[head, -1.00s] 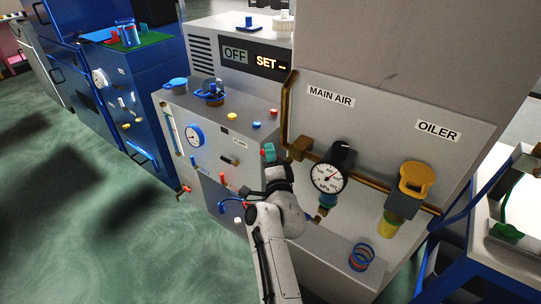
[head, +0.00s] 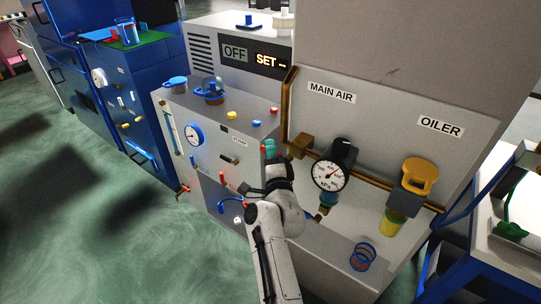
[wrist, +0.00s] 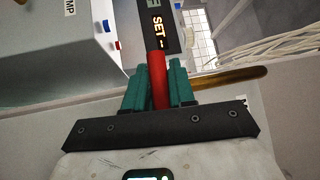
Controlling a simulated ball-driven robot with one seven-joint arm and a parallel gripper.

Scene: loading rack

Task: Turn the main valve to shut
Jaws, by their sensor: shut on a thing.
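The main valve's red handle (wrist: 157,80) stands upright in the wrist view, between the teal fingers of my gripper (wrist: 157,72). The fingers are shut on it from both sides. In the head view my gripper (head: 268,147) is at the left end of the main air line, left of the brass valve body (head: 300,146). There the fingers and wrist hide most of the handle. The "MAIN AIR" label (head: 331,92) is on the panel above the brass pipe (head: 370,181).
A pressure gauge (head: 330,171) and the yellow-topped oiler (head: 418,174) sit right of the valve. The pump cabinet with its gauge (head: 194,135) and knobs is close on the left. A display (head: 269,62) reading "SET" is behind. Open green floor (head: 190,260) lies left.

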